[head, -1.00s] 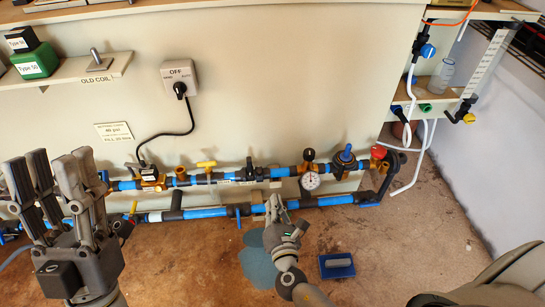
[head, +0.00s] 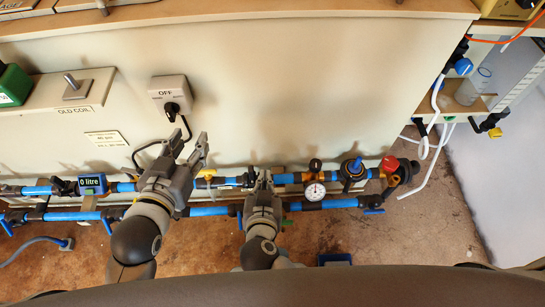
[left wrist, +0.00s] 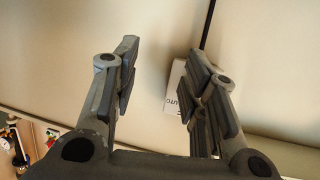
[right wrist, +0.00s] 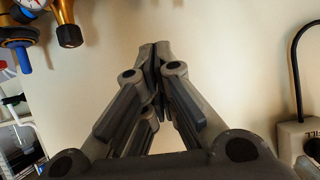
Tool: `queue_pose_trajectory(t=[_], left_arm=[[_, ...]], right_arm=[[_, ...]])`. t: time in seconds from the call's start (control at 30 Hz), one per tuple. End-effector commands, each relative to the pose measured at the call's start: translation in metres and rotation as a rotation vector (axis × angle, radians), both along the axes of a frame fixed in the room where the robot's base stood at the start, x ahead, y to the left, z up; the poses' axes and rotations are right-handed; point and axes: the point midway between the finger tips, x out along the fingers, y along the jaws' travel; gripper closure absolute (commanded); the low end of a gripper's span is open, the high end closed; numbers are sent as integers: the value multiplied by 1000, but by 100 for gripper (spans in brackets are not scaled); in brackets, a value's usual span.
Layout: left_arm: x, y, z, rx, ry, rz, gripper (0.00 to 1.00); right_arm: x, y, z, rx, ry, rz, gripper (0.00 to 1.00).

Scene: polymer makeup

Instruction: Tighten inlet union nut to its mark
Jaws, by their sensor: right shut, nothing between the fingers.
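The upper blue pipe run (head: 288,178) crosses the panel's lower part with dark and brass fittings. I cannot pick out the inlet union nut or its mark; my left gripper and arm cover part of the run. My left gripper (head: 187,147) is open, its fingers up against the panel's picture area just below the switch box; in the left wrist view (left wrist: 160,75) its fingers stand apart with nothing between. My right gripper (head: 264,177) is shut and empty in front of the pipe, left of the gauge; its tips meet in the right wrist view (right wrist: 155,50).
A lower pipe (head: 330,204) runs beneath. The switch box (head: 172,94) reads OFF.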

Motion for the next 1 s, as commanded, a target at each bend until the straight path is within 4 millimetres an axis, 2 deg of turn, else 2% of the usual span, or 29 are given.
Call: queue_pose_trajectory(t=[0.13, 0.27, 0.6, 0.9, 1.0], left_arm=[[-2, 1, -4, 5, 23, 1, 60], [2, -1, 4, -7, -27, -2, 60], [14, -12, 53, -74, -292, -20, 60], [11, -17, 98, -137, -536, -33, 60], [6, -18, 113, -160, -618, -37, 60]], right_arm=[[-2, 5, 1, 65, 10, -23, 100], [8, 4, -5, 65, 8, -24, 100], [51, 1, -29, 61, 6, -22, 100], [86, -3, -48, 60, 7, -23, 100], [76, 0, -56, 59, 11, -20, 100]])
